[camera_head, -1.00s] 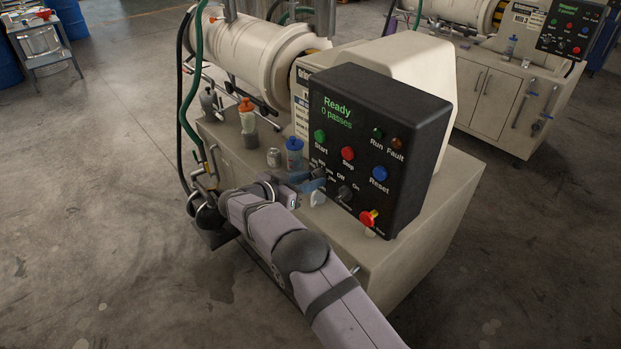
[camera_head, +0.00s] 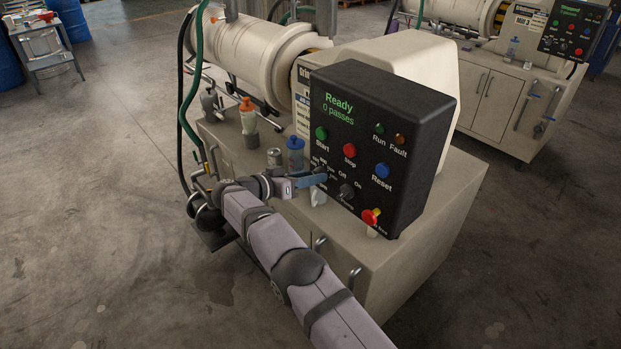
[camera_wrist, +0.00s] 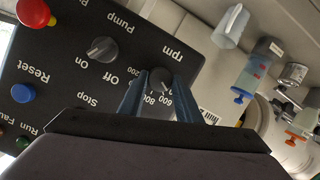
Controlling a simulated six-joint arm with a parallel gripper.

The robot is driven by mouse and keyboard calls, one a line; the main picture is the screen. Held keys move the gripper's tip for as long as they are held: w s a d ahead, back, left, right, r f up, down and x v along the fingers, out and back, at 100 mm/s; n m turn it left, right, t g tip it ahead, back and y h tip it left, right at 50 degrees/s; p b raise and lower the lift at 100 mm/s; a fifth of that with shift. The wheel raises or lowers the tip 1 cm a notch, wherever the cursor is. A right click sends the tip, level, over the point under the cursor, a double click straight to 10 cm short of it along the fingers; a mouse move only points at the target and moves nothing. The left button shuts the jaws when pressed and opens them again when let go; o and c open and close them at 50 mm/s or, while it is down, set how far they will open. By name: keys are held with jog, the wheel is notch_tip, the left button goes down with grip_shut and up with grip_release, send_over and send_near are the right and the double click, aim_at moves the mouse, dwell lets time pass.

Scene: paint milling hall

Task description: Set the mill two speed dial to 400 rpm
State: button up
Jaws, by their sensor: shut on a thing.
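The 600 and 800 marks show between the fingers; other marks are partly covered, and I cannot read the pointer's setting. In the head view my gripper (camera_head: 318,178) reaches the panel's lower left and hides the dial. The panel screen reads "Ready, 0 passes".
The pump knob (camera_wrist: 102,50) is beside the dial. A red emergency button (camera_head: 371,216) is at the panel's lower edge. Start (camera_head: 321,133), stop (camera_head: 350,150) and reset (camera_head: 382,171) buttons sit above. A blue-capped bottle (camera_head: 295,152) stands close to my gripper.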

jog(key=o, duration=1.1)
jog(key=shift+c, duration=0.2)
jog(key=shift+a, duration=0.1)
jog(key=b+v, duration=0.3)
jog(key=v, duration=0.4)
jog(key=shift+s, duration=0.1)
